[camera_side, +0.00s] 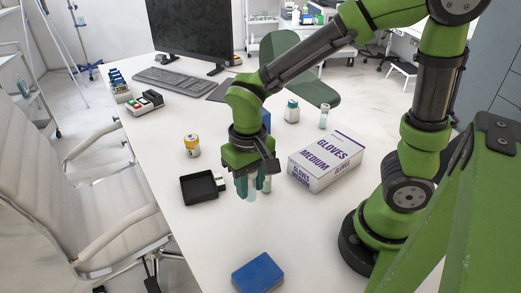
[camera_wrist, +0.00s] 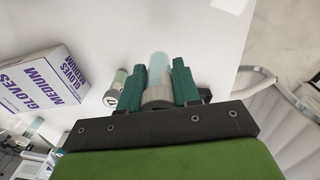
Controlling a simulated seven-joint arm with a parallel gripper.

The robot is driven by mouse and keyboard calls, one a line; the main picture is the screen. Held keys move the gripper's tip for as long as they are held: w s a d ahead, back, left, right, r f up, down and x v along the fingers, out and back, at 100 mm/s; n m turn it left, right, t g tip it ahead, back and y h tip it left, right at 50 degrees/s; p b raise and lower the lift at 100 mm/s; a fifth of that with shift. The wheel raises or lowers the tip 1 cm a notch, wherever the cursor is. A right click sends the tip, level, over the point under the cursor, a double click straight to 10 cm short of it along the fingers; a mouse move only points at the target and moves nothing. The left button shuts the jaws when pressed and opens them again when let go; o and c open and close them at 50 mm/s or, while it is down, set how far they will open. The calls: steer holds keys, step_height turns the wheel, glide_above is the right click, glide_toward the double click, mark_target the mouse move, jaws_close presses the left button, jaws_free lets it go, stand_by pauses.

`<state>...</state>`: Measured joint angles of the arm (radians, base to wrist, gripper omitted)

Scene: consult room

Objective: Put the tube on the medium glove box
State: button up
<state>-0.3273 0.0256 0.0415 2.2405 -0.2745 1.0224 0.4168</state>
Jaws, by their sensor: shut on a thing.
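The medium glove box (camera_side: 327,160), white with purple lettering, lies flat on the table to the right of my gripper in the side view. It also shows at the left of the wrist view (camera_wrist: 40,80). My gripper (camera_side: 252,188) points down with its teal fingers shut on a pale, clear tube (camera_wrist: 158,70). The tube sits between both fingers; its lower end shows below them in the side view (camera_side: 252,196). I cannot tell whether it touches the table. A second capped tube (camera_wrist: 115,88) stands close beside my fingers, between them and the box.
A black tray (camera_side: 186,198) lies left of my gripper, a yellow-labelled jar (camera_side: 192,146) behind it. A blue box (camera_side: 258,273) lies at the front.

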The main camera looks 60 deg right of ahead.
steer(key=w+d+r+m, duration=0.15)
steer(key=d+m, duration=0.25)
steer(key=d, duration=0.5)
steer(key=m, duration=0.8)
glide_above(328, 151)
step_height(328, 151, down, 5)
steer(key=shift+r, duration=0.15)
steer(key=o, duration=1)
